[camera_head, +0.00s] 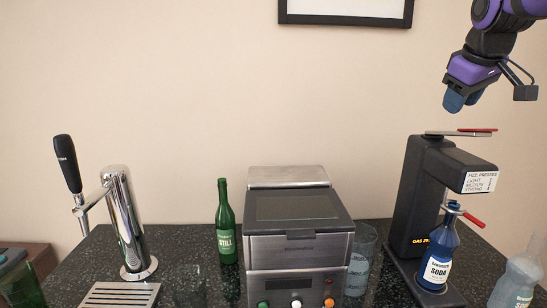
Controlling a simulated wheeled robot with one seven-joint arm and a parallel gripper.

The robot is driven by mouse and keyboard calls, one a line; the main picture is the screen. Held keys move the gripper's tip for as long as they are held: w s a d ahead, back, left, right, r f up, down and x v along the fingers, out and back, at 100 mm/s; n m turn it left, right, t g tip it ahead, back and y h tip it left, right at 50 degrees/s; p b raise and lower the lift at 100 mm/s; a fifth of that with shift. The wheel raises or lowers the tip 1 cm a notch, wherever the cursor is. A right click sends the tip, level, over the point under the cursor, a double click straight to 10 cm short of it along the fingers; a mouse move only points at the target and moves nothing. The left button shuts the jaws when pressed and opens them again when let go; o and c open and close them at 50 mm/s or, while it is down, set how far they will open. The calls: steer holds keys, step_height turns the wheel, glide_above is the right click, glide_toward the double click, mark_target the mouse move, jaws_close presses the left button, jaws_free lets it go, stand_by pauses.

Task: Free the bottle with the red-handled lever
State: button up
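A blue bottle with a white "SODA" label (436,266) stands upright in the black soda machine (425,195) at the right, its neck under the machine's head. A red-handled lever (472,219) sticks out to the right beside the bottle's neck. Another flat lever with a red tip (476,131) lies across the top of the machine. My gripper (461,101) hangs above the machine, apart from both levers. Its blue fingers look close together and point down. Whether there is a gap between them is unclear. No object shows in them.
A green bottle (227,243) and a clear glass (362,258) flank the metal countertop appliance (297,237). A chrome tap (122,215) with a black handle stands left. A pale clear bottle (518,275) stands close at the machine's right.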

steer(key=s+a+f+m, duration=0.1)
steer(key=s+f, duration=0.3)
steer(key=s, duration=0.4)
steer(key=s+a+f+m+y, duration=0.1)
steer(key=s+a+f, duration=0.3)
steer(key=s, duration=0.4)
steer(key=s+a+f+m, duration=0.2)
steer(key=s+a+f, duration=0.1)
steer(key=s, duration=0.5)
steer(key=shift+f+g+y, duration=0.4)
steer(key=shift+f, duration=0.3)
steer(key=shift+w+a, duration=0.1)
